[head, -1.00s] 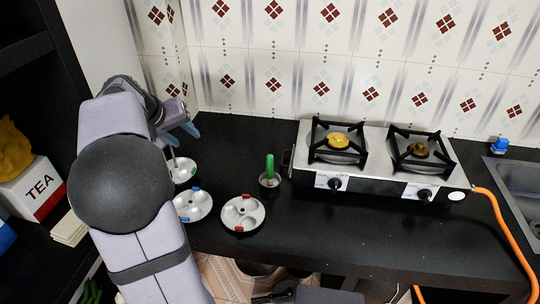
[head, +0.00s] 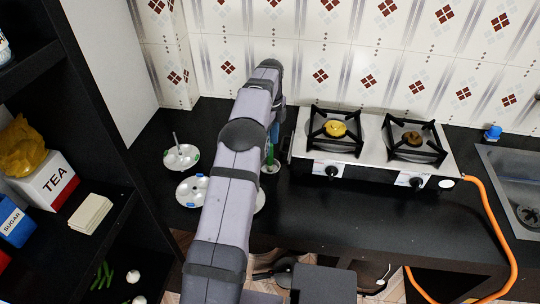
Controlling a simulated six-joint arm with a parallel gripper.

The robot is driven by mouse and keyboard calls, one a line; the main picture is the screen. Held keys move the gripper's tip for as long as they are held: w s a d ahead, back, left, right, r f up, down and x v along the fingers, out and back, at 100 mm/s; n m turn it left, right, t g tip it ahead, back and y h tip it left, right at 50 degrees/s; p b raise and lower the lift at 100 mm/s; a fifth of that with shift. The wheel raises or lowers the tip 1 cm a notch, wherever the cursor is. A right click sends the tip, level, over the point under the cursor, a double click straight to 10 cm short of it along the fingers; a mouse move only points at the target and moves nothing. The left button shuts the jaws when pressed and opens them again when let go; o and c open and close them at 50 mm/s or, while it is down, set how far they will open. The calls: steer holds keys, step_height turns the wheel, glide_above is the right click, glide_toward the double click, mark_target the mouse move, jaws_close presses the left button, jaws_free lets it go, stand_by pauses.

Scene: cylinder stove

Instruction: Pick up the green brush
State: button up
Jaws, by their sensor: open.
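The green brush (head: 269,154) stands upright in or on a small round metal base (head: 271,168) on the dark counter, just left of the stove. My arm covers part of it. My gripper (head: 274,135) is at the brush, with a blue finger showing just above and beside the green handle. The gripper is open. My arm hides most of the gripper, so I cannot tell whether the handle is between the fingers or whether they touch it.
A two-burner stove (head: 374,149) stands close on the right. White dishes (head: 181,158) lie to the left, one mostly hidden by my arm. The tiled wall (head: 345,60) is behind. An orange hose (head: 496,205) and a sink (head: 519,190) are at the right.

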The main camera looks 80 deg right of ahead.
steer(key=shift+a+f+p, duration=0.2)
steer(key=shift+f+p, duration=1.3)
steer(key=shift+f, duration=2.15)
steer(key=shift+c, duration=0.2)
jaws_close()
